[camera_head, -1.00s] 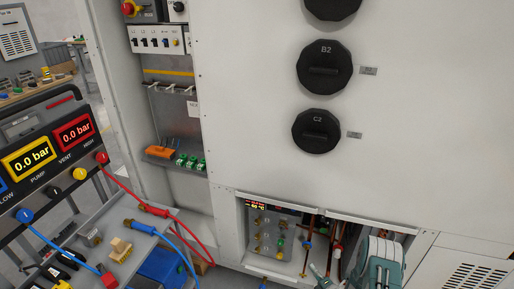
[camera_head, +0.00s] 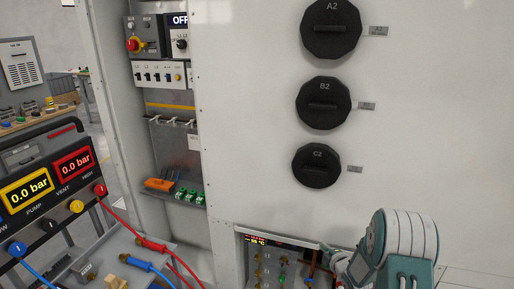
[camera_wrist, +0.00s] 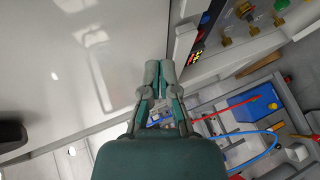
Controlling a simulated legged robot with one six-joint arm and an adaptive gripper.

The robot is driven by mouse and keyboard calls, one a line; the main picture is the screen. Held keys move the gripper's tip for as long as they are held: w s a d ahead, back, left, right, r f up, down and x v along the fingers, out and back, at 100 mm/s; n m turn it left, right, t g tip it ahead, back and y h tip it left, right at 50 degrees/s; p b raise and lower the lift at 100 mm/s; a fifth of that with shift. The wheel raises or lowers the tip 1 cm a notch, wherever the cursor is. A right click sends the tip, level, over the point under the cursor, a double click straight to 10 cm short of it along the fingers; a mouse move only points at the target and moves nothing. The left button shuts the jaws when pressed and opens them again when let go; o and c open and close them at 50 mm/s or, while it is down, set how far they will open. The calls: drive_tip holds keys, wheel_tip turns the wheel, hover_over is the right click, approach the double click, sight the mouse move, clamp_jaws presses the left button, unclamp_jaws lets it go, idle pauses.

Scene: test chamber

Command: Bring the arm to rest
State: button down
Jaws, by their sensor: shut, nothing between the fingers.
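My arm, teal and white, rises at the lower right of the head view, in front of the white cabinet (camera_head: 250,170). My gripper (camera_wrist: 159,66) shows in the wrist view with its two grey-teal fingertips together, shut and empty. It is beside the white cabinet panel, which fills the left of the wrist view. In the head view the fingers are mostly hidden or cut off at the lower edge.
Black knobs A2 (camera_head: 331,28), B2 (camera_head: 323,104) and C2 (camera_head: 320,165) stick out from the cabinet. An open bay (camera_head: 270,262) lies below. A gauge cart (camera_head: 45,190) with red and blue hoses stands at the left; its blue box (camera_wrist: 250,106) shows in the wrist view.

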drive_tip(key=s+a+r+m+g+h, duration=0.15)
drive_tip(key=s+r+m, duration=0.35)
drive_tip(key=r, duration=0.6)
drive_tip(key=s+r+m+g+h, duration=0.25)
drive_tip(key=s+r+m, duration=0.3)
drive_tip(key=r, duration=0.65)
drive_tip(key=s+a+r+m+g, duration=0.1)
drive_tip(key=s+a+r+m, duration=0.1)
drive_tip(key=s, duration=0.8)
drive_tip(key=s+a+r+m+g, duration=0.1)
drive_tip(key=s+a+r+m, duration=0.1)
drive_tip(key=s, duration=0.7)
drive_tip(key=s+a+r+m+g, duration=0.1)
drive_tip(key=s+a+m+g, duration=0.1)
drive_tip(key=s, duration=0.8)
drive_tip(key=shift+s+a+r+m+y, duration=0.3)
drive_tip(key=shift+s+a+r+m, duration=0.15)
drive_tip(key=shift+m, duration=0.8)
drive_tip(key=shift+w, duration=0.1)
